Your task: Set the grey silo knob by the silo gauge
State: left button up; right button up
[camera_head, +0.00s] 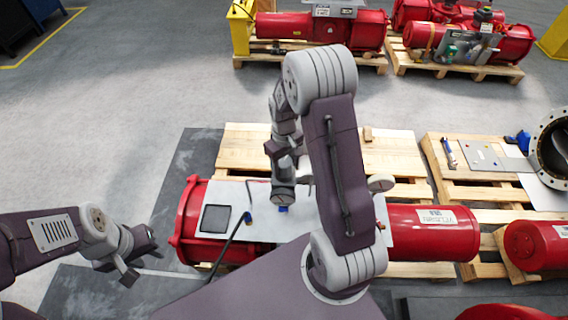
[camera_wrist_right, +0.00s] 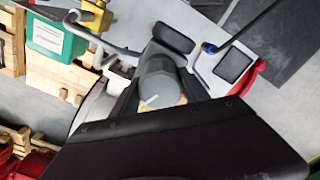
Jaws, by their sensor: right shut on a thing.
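The grey silo knob (camera_wrist_right: 157,84), a short grey cylinder with a pale pointer mark, sits between the dark fingers of my right gripper (camera_wrist_right: 160,98) in the right wrist view. The gripper is shut on it. In the head view, my right gripper (camera_head: 284,184) is over the grey plate (camera_head: 309,228) on the red actuator, and my arm partly hides this area. I cannot tell the silo gauge for certain; a round pale disc (camera_head: 381,182) stands right of my arm, its face unreadable. My left gripper (camera_head: 138,257) is open and empty, left of the actuator.
The red actuator (camera_head: 430,232) lies on a wooden pallet (camera_head: 243,146). A dark square panel (camera_head: 215,218) and a black cable are on the plate's left. Another pallet (camera_head: 460,190) holds tools at right. More red actuators stand behind. Floor at the left is clear.

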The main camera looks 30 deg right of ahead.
aim_at(283, 161)
jog(key=o, duration=1.4)
jog(key=shift+w, duration=0.1)
jog(key=shift+c, duration=0.2)
notch_tip(283, 161, up, 9)
jog(key=shift+r+b, duration=0.1)
jog(key=shift+b, duration=0.7)
jog(key=shift+a+f, duration=0.1)
jog(key=shift+f, duration=0.1)
